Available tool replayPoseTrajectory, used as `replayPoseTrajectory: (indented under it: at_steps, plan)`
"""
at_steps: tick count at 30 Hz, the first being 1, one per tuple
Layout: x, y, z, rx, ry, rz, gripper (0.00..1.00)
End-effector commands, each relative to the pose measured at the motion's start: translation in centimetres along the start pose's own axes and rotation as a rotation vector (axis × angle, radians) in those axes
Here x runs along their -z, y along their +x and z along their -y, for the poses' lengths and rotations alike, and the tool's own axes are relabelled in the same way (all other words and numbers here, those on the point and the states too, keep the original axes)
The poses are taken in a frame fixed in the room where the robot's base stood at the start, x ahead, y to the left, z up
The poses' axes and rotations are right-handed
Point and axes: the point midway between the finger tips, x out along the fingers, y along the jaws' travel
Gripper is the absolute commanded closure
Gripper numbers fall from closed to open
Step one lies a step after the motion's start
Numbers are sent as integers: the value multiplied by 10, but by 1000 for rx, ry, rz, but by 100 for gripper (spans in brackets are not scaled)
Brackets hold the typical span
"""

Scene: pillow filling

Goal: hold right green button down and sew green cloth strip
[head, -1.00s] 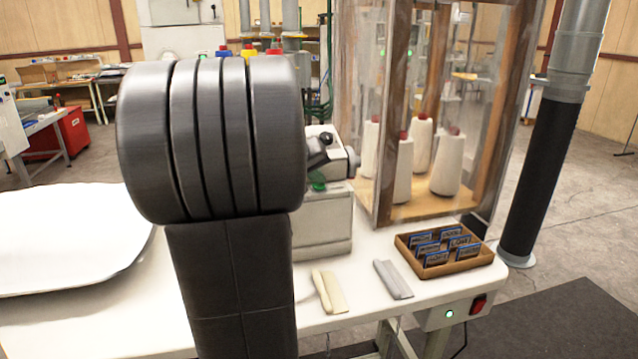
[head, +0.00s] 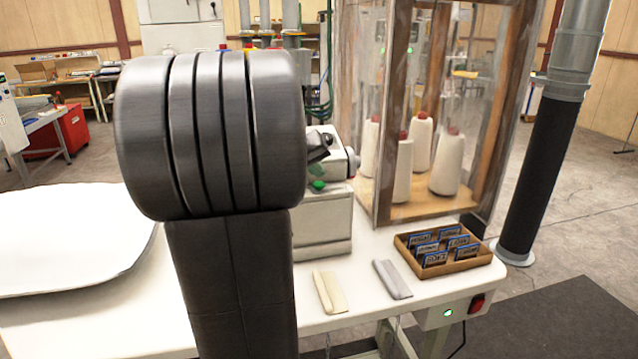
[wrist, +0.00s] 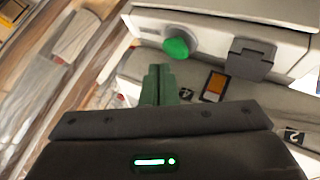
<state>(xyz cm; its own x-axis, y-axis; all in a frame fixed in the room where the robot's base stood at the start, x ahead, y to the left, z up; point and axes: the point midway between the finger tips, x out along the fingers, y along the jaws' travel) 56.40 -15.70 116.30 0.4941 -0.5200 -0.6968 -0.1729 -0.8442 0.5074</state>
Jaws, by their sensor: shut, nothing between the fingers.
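A round green button (wrist: 176,47) sticks out from the white sewing machine (wrist: 235,38) in the wrist view; it also shows in the head view (head: 318,185), bright green on the machine's front. My gripper (wrist: 159,72) is shut and empty, its two greenish fingers together. Its tips appear just below and left of the button in the wrist view, with a small gap in the picture. I cannot tell the depth between them. In the head view my arm hides much of the machine. I cannot make out a green cloth strip.
A cream strip (head: 330,292) and a grey strip (head: 393,279) lie on the white table (head: 365,317). A brown box (head: 440,270) of labelled cards stands at its right end. Behind is a clear case (head: 385,217) with thread cones. A dark grey block (wrist: 250,59) sits right of the button.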

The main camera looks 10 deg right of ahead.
Motion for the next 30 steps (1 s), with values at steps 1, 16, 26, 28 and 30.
replayPoseTrajectory:
  at_steps: [1, 16, 26, 28, 30]
  plan:
    - [0, -1, 0, 0, 0, 0, 100]
    - [23, -32, -23, 0, 1, -1, 100]
    - [25, -35, -25, 0, 0, 0, 100]
    - [25, -35, -25, 0, 0, 0, 100]
    - [25, -35, -25, 0, 0, 1, 100]
